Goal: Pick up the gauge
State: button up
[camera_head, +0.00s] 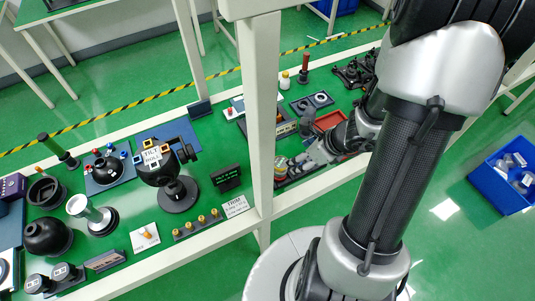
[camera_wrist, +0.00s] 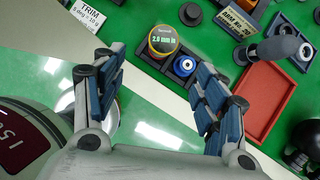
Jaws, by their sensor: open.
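What looks like the gauge is a round dial (camera_wrist: 163,40) with a yellow rim and a dark face reading "2.5 mm in". It sits upright in a dark holder on the green table in the wrist view. Beside it in the holder is a round blue part (camera_wrist: 184,65) with a white centre. My gripper (camera_wrist: 157,62) is open and empty. Its fingers are spread to either side of the dial in the picture, but I cannot tell how far above or short of it they are. In the head view my gripper (camera_head: 295,167) is over the table, and the dial is hard to make out there.
A red tray (camera_wrist: 268,108) lies right of the holder, with a grey-knobbed thing (camera_wrist: 280,47) by it. A TRIM card (camera_wrist: 88,14) is at upper left. A white post (camera_head: 262,110) stands left of my gripper. Many items crowd the left table.

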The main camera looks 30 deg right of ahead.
aim_at(280, 166)
jog(key=b+x, duration=0.2)
jog(key=x, duration=0.3)
jog(key=b+x, duration=0.3)
jog(key=x, duration=0.3)
jog(key=shift+s+f, duration=0.15)
jog(key=shift+s, duration=0.1)
jog(key=shift+d+b+x, duration=0.2)
jog(key=shift+b+x, duration=0.5)
jog(key=shift+x, duration=0.8)
jog(key=shift+d+b+x, duration=0.15)
jog(key=shift+b+x, duration=0.5)
jog(key=shift+x, duration=0.85)
jog(key=shift+w, duration=0.1)
jog(key=c, duration=1.2)
